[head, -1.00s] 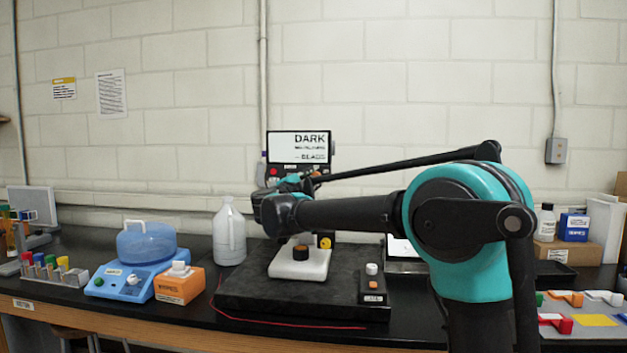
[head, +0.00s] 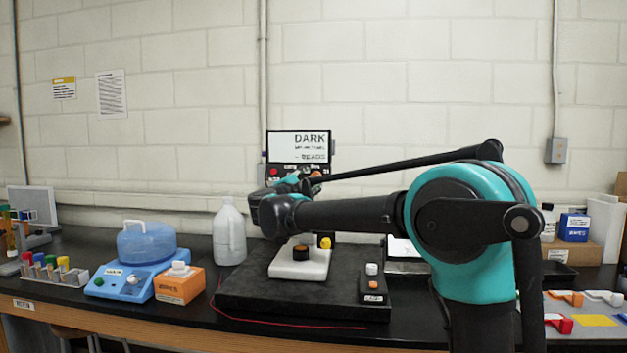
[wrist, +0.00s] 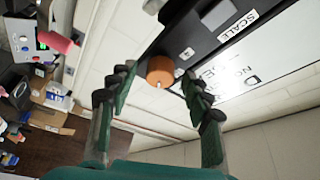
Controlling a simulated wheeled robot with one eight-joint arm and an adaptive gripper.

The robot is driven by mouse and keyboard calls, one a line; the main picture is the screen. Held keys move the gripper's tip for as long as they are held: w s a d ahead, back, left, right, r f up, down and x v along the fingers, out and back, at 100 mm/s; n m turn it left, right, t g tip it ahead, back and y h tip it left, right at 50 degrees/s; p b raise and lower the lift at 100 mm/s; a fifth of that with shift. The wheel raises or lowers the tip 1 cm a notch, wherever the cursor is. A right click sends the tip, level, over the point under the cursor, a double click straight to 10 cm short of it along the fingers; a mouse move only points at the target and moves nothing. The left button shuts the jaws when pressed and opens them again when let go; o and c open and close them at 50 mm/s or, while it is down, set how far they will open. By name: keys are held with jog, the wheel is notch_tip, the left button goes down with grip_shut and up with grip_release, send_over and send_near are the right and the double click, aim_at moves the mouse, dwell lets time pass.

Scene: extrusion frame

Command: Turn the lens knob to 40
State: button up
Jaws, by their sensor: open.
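An orange-brown round knob (wrist: 160,70) with a small pale mark sits on the black panel of the display unit in the wrist view. I take it for the lens knob, but I cannot read its label or its setting. My gripper (wrist: 158,84) is open, with one dark fingertip on each side of the knob. I cannot tell whether the fingers touch it. In the head view the knob shows small and partly covered below the display screen (head: 298,146). My gripper is in front of that panel there.
On the dark platform (head: 235,285), a white block carries a black knob (head: 301,252), and a small black box (head: 373,285) stands to its right. A white jug (head: 229,235) and a blue device (head: 130,283) are to the left. The wall is close behind the display.

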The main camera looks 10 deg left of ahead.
jog(key=v, duration=1.1)
jog(key=shift+d+f, duration=0.1)
